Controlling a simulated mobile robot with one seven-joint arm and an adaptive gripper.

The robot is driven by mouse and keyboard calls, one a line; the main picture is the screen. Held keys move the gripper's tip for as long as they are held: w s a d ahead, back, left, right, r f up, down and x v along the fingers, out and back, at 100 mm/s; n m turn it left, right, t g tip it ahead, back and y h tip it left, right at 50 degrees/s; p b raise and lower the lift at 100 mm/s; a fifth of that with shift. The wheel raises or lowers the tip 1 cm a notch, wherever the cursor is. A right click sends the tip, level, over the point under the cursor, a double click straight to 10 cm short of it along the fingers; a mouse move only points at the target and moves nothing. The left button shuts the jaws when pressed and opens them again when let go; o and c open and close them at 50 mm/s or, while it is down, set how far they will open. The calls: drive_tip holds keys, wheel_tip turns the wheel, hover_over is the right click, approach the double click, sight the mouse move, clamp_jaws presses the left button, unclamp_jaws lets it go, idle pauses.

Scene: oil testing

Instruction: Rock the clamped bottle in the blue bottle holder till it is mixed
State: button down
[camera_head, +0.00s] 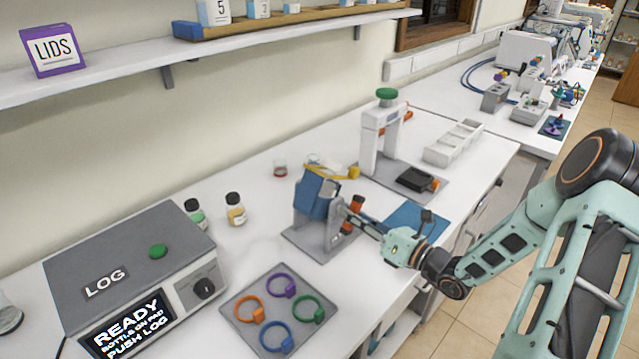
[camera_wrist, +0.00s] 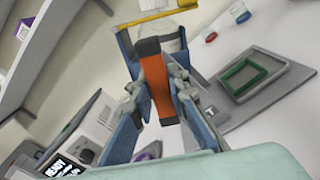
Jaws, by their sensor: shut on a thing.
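The blue bottle holder (camera_head: 314,197) sits tilted in a grey stand (camera_head: 318,240) in the middle of the bench. A yellow clamp bar (camera_head: 345,172) crosses its upper end, and it also shows at the top of the wrist view (camera_wrist: 155,18). A pale bottle (camera_wrist: 158,32) shows partly under the bar; its contents cannot be made out. My gripper (camera_head: 352,214) reaches in from the right. In the wrist view its fingers are shut on the orange handle (camera_wrist: 155,75) of the holder, one on each side. The handle's lower end is free between them.
A grey tray with several coloured rings (camera_head: 279,307) lies in front of the holder. The LOG machine (camera_head: 130,275) and two black-lidded bottles (camera_head: 235,209) stand left. A blue mat (camera_head: 405,222) lies right.

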idle(0.3)
drive_tip(key=shift+f+n+b, duration=0.15)
drive_tip(key=shift+n+b, duration=0.35)
drive_tip(key=n+b, duration=0.2)
drive_tip(key=shift+f+n, duration=0.2)
drive_tip(key=shift+n, duration=0.1)
drive_tip(key=shift+n+b, duration=0.5)
drive_tip(key=shift+b, duration=0.15)
drive_tip(key=shift+r+n, duration=0.3)
drive_tip(key=shift+n, duration=0.3)
drive_tip(key=c, duration=1.9)
unclamp_jaws()
